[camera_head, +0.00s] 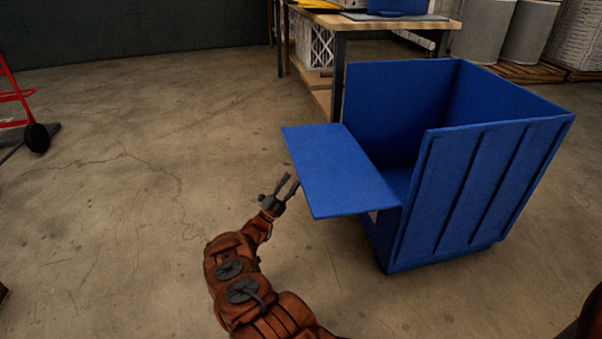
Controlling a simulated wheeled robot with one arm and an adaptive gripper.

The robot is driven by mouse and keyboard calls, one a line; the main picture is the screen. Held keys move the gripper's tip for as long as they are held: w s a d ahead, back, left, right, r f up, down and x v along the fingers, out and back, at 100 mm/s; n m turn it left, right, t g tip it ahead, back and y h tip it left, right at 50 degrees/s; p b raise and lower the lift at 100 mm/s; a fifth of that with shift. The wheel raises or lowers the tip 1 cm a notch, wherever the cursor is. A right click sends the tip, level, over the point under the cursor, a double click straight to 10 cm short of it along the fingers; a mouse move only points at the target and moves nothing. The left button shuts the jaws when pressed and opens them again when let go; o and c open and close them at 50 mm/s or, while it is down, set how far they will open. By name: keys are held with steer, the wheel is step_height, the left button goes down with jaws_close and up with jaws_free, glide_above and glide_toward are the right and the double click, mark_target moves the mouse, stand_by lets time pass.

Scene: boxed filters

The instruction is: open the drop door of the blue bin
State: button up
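The blue bin (478,190) stands on the floor at the right, its open top and part of its inside showing. Its drop door (338,170) is folded outward to the left and lies about level, partway up the bin. The inside of the bin looks empty where I can see it. My gripper (289,185) is just left of the door, near its outer edge. Its two dark fingers point up and to the right and are apart, with nothing seen between them. I cannot tell whether a fingertip touches the door.
A wooden workbench (372,23) with a lower shelf stands behind the bin. Grey drums (484,30) stand on a pallet at the back right. A red hand truck (20,105) is at the far left. The concrete floor (130,180) left of my arm is clear.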

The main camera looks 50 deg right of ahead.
steer(key=shift+v, duration=2.1)
steer(key=shift+s+f, duration=0.1)
steer(key=shift+s, duration=0.05)
steer(key=shift+c, duration=0.3)
